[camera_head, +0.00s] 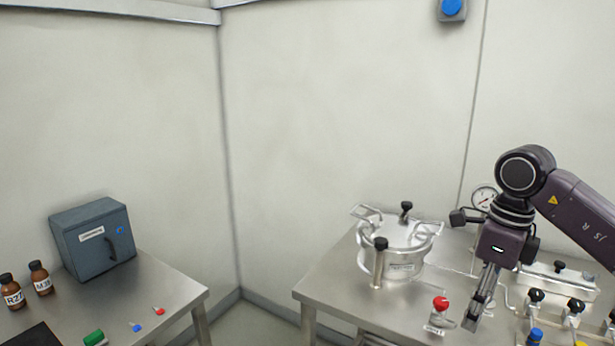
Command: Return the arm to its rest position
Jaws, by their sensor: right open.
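My right arm comes in from the right edge of the head view and bends down at its wrist. My right gripper (478,308) points down over the right steel table, just right of a red knob (440,303). It is open, with nothing seen between its fingers. The fingers overlap in this view, so their gap is hard to see. I cannot tell whether they touch the fitting below. My left gripper is not in view.
A lidded steel vessel (402,262) stands on the right table (325,290), left of my gripper. A gauge (484,198) is behind my wrist. Several valves with black knobs (536,296) stand at right. The left table (180,285) holds a grey box (93,240) and brown bottles (39,278).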

